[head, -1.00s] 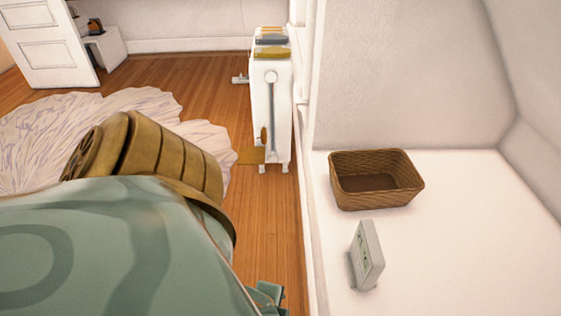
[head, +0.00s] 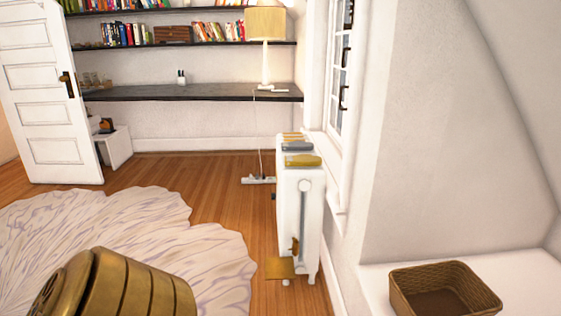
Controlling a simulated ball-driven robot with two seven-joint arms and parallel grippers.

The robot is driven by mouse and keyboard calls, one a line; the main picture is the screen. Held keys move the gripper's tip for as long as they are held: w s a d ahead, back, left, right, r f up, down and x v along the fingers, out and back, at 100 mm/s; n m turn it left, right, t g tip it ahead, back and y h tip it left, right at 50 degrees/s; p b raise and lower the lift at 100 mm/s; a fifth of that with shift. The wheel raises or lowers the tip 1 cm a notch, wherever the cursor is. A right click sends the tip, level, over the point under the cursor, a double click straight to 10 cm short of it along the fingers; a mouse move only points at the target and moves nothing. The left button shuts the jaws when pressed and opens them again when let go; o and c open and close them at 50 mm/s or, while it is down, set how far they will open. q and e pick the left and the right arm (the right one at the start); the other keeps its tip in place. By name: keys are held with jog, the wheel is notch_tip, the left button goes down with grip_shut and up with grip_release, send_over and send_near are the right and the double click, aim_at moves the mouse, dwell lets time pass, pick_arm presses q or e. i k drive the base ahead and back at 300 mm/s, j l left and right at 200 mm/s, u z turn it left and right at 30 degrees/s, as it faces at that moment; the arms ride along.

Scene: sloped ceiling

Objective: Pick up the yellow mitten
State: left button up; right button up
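A yellow flat thing (head: 302,160), which looks like the yellow mitten, lies on top of the white radiator (head: 300,212) at its near end. A grey one (head: 297,147) lies behind it, and an orange-yellow one (head: 293,137) lies farthest back. They are too small for me to make out their shapes surely. Neither of my grippers shows in the head view.
A brass-coloured flat piece (head: 280,268) is low beside the radiator. A wicker basket (head: 443,290) stands on the white ledge at right. A dark desk (head: 190,93) with a lamp (head: 266,40) is at the back. A pale rug (head: 130,225) covers the floor at left.

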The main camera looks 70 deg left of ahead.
aim_at(300, 160)
jog(key=u, duration=1.8)
